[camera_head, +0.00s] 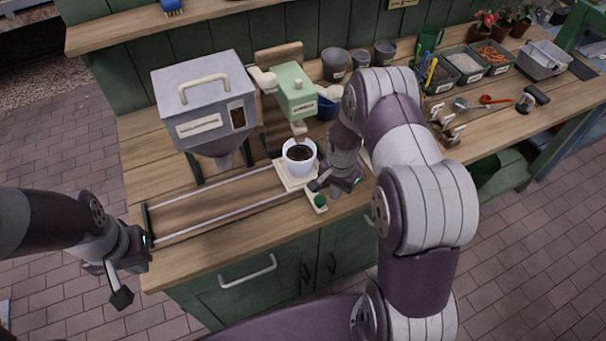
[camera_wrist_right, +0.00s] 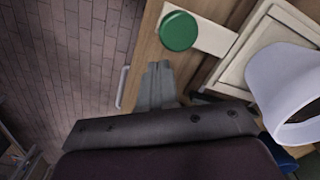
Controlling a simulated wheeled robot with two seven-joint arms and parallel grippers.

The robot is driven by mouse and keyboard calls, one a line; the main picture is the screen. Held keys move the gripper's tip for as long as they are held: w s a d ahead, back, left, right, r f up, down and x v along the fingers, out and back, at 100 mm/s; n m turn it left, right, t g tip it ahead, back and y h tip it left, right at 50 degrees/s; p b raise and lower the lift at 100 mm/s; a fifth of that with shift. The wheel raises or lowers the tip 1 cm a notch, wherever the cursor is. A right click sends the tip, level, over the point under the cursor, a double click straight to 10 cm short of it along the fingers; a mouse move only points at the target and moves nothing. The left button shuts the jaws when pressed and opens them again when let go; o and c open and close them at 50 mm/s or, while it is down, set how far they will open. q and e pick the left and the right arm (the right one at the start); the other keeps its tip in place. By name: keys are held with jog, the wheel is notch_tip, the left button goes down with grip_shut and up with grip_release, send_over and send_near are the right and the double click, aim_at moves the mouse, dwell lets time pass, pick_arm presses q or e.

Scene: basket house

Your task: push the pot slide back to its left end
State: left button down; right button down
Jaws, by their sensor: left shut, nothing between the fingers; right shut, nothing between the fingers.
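The pot slide is a cream square carriage (camera_head: 290,180) on two pale rails (camera_head: 215,205) set in the bench top. It stands at the right part of the rails. A white pot (camera_head: 300,158) with dark soil stands upright on it; the pot also shows at the right of the right wrist view (camera_wrist_right: 285,85). A cream tab with a green knob (camera_head: 319,201) sticks out in front; the knob is clear in the right wrist view (camera_wrist_right: 179,31). My right gripper (camera_head: 316,186) is shut beside the carriage's right side; contact cannot be told. My left gripper (camera_head: 121,298) is shut, off the bench's left front corner.
A grey hopper (camera_head: 205,100) stands behind the rails' left half. A green device (camera_head: 296,90) stands behind the pot. Grey pots (camera_head: 335,65), trays (camera_head: 463,65) and small tools fill the back right. The rails left of the carriage are clear.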

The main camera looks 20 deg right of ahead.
dwell(0.5)
jog(key=a, duration=0.6)
jog(key=s+a, duration=0.1)
jog(key=a, duration=0.5)
jog(key=a+p, duration=0.1)
jog(key=a, duration=0.4)
jog(key=shift+s+a, duration=0.25)
jog(key=shift+a, duration=0.15)
jog(key=a+b, duration=0.1)
jog(key=a, duration=0.5)
jog(key=s+a+b, duration=0.1)
jog(key=a, duration=0.6)
jog(key=a+b, duration=0.2)
jog(key=a, duration=0.5)
jog(key=shift+s, duration=0.25)
jog(key=shift+d+r+p, duration=0.1)
jog(key=shift+r+p, duration=0.3)
jog(key=shift+p, duration=0.05)
jog(key=r+p, duration=0.1)
jog(key=d+r+p, duration=0.1)
jog(key=r+p, duration=0.1)
jog(key=r, duration=0.1)
jog(key=shift+d+r, duration=0.1)
jog(key=shift+d, duration=0.15)
